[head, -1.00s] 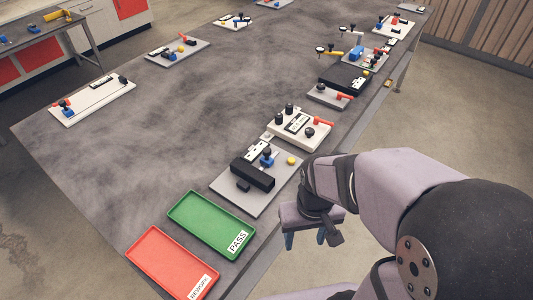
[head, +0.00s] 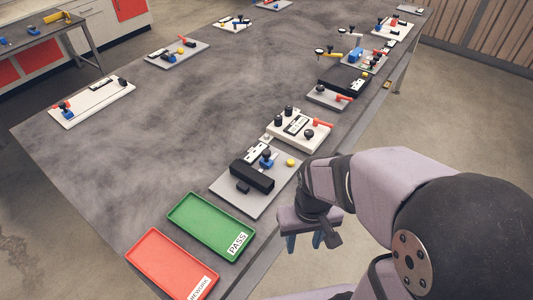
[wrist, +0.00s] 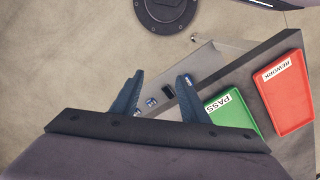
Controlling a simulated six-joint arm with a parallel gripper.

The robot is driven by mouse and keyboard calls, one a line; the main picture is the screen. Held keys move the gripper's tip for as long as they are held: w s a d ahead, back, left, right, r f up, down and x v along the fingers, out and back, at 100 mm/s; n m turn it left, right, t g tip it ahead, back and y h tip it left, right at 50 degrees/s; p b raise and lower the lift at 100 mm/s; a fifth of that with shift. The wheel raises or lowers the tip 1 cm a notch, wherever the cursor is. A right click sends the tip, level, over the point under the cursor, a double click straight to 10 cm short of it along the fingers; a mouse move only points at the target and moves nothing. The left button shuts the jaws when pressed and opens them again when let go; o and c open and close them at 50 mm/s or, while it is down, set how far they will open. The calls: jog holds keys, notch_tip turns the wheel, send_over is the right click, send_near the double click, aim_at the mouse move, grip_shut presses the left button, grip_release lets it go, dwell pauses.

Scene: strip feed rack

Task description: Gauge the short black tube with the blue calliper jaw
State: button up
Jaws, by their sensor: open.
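My gripper (head: 304,243) is beyond the table's near right edge, pointing down, with its blue fingers apart and nothing between them. It also shows open in the wrist view (wrist: 160,78). In the head view a grey plate (head: 224,193) holds a long black block (head: 251,176), a blue part (head: 266,161) with a dark knob, which looks like the calliper jaw, and a white scale piece (head: 256,150). A small black piece (head: 243,187) lies at the block's front; I cannot tell whether it is the short black tube. My gripper is apart from all of these.
A green PASS tray (head: 196,246) and a red REWORK tray (head: 155,284) lie at the near end of the table. A white fixture (head: 322,138) with black knobs and a red lever stands behind the grey plate. The table's middle is clear.

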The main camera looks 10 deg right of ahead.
jog(key=shift+n, duration=0.5)
jog(key=w+a, duration=0.1)
jog(key=w, duration=0.3)
jog(key=w+f, duration=0.1)
jog(key=w, duration=0.4)
jog(key=w+a+f+p, duration=0.1)
jog(key=w, duration=0.4)
jog(key=shift+w+a, duration=0.15)
jog(key=shift+a, duration=0.15)
jog(key=w+r+t, duration=0.2)
jog(key=w+r, duration=0.1)
jog(key=w, duration=0.5)
jog(key=m+t, duration=0.1)
jog(key=t, duration=0.2)
send_near(266, 152)
jog(key=shift+w+f, duration=0.4)
jog(key=shift+w, duration=0.05)
jog(key=shift+f, duration=0.1)
jog(key=shift+p+x, duration=1.1)
jog(key=shift+x, duration=2.45)
jog(key=shift+s, duration=0.1)
